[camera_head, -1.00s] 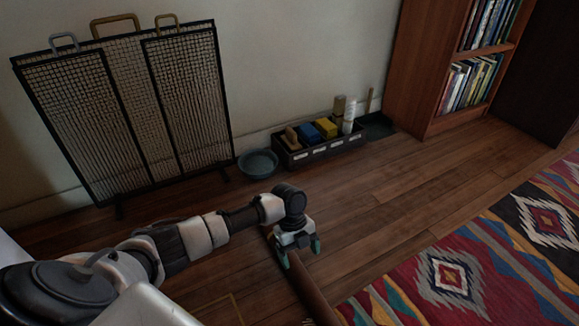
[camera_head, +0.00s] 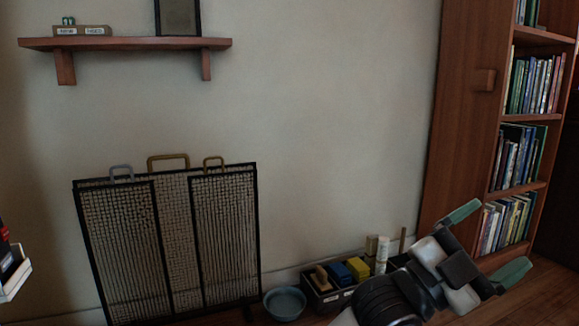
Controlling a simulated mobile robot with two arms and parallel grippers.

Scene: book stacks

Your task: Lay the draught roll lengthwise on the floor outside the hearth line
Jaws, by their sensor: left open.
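My left gripper (camera_head: 489,243) is raised at the lower right, in front of the bookcase's lower part. Its two teal-tipped fingers are spread wide with nothing between them. The draught roll is not in view now, and neither is the floor where the brown roll lay. The hearth line is not in view either. My right gripper does not show.
A black mesh fire screen (camera_head: 172,240) stands against the wall. A blue-grey bowl (camera_head: 285,304) and a dark box of blocks (camera_head: 328,297) are beside it. A wall shelf (camera_head: 125,44) hangs above. A bookcase (camera_head: 465,120) stands right. Little floor shows.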

